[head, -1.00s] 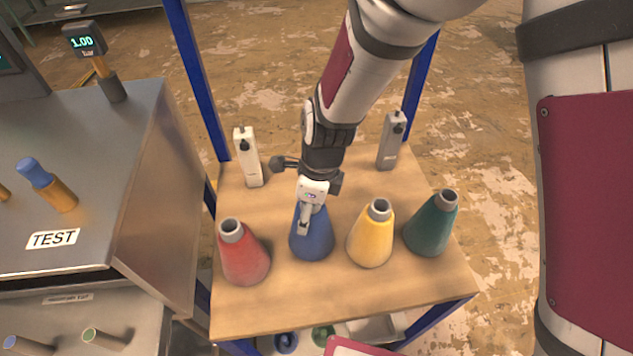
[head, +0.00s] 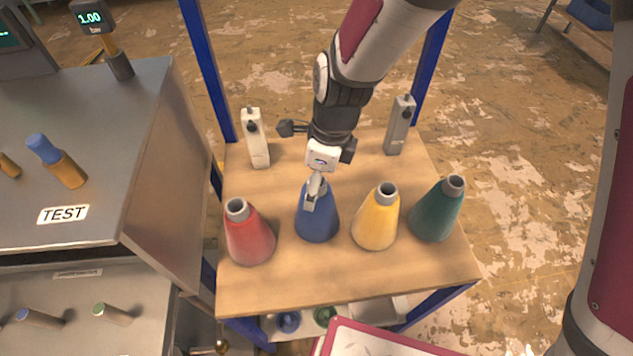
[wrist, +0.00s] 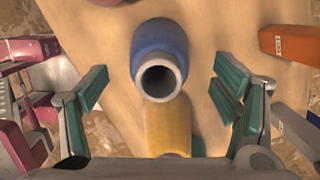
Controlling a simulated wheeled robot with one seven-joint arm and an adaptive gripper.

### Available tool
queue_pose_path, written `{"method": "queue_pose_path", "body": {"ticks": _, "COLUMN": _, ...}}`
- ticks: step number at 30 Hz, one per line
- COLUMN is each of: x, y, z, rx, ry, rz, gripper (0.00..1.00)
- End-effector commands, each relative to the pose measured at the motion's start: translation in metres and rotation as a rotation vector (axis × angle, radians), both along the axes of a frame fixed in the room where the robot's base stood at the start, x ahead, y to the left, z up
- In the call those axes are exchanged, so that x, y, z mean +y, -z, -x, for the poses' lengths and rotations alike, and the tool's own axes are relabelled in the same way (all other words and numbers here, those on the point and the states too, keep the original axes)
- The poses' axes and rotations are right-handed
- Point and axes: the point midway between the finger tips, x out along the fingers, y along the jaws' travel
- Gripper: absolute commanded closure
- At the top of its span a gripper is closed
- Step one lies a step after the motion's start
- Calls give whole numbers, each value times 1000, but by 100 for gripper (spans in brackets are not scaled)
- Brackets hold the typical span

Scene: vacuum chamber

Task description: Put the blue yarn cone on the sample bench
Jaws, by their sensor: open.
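The blue yarn cone (head: 318,222) stands upright on a wooden shelf top (head: 340,275), between a red cone (head: 249,238) and a yellow cone (head: 376,222). My gripper (head: 313,192) is over its upper part and partly hides it. In the wrist view the blue cone (wrist: 160,45) shows its grey open tip between the two spread green-padded fingers of my gripper (wrist: 160,95), with a gap on each side. A metal bench (head: 95,215) with a TEST label stands at the left; no label names it the sample bench.
A green cone (head: 437,212) stands at the right of the row. A white device (head: 257,140) and a grey device (head: 398,128) stand behind. Blue posts (head: 208,70) rise at the shelf's back corners. The metal bench carries a blue-capped orange tool (head: 58,162).

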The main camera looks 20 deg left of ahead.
Motion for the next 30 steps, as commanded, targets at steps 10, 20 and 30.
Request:
{"method": "queue_pose_path", "body": {"ticks": 10, "x": -9, "y": -65, "z": -1, "rx": -2, "ry": 0, "rz": -2, "gripper": 19}}
{"method": "queue_pose_path", "body": {"ticks": 20, "x": -15, "y": -83, "z": -2, "rx": -6, "ry": -10, "rz": -3, "gripper": 19}}
{"method": "queue_pose_path", "body": {"ticks": 30, "x": -122, "y": -171, "z": -12, "rx": -230, "ry": -435, "rz": -18, "gripper": 19}}
